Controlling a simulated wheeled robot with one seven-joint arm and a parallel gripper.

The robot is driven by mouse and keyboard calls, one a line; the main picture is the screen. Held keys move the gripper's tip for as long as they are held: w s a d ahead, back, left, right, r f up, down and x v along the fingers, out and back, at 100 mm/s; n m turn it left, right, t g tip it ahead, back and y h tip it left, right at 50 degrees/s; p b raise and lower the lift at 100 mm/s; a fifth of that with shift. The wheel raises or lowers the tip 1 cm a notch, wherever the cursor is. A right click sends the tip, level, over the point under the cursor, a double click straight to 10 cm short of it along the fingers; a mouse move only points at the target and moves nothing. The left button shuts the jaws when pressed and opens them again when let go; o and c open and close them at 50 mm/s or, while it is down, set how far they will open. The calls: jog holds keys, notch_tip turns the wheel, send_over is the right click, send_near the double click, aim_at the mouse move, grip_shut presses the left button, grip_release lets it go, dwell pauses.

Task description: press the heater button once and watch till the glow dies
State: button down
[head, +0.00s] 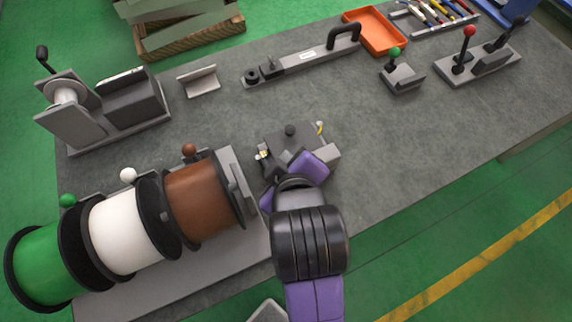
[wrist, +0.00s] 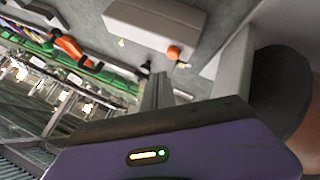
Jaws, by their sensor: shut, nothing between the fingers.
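A small grey bench device (head: 322,152) with a black knob on top sits in the middle of the bench in the head view; I take it for the heater. A yellow-tipped part stands at its right corner, and a small pale yellow part shows at its left. My gripper (head: 275,170) is shut and empty, at the device's near left side, and hides part of it. I cannot tell whether it touches the device. In the wrist view the shut fingers (wrist: 157,92) point at the grey surface. I cannot make out the button or a clear heater glow.
Green, white and brown spools (head: 205,198) stand close to the left of my gripper. A crank device (head: 110,105), a long black-handled bar (head: 305,57), an orange tray (head: 375,30) and lever units (head: 478,62) stand farther back. The bench (head: 430,130) is clear to the right.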

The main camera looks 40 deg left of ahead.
jog(key=shift+f, duration=0.75)
jog(key=shift+f, duration=0.2)
dwell(1.4)
jog(key=shift+f, duration=0.2)
jog(key=shift+f+b, duration=0.4)
jog(key=shift+f, duration=0.1)
dwell(0.7)
jog(key=shift+r, duration=0.1)
jog(key=shift+r+p, duration=0.8)
jog(key=shift+p, duration=0.25)
notch_tip(320, 180, up, 5)
jog(key=p, duration=0.5)
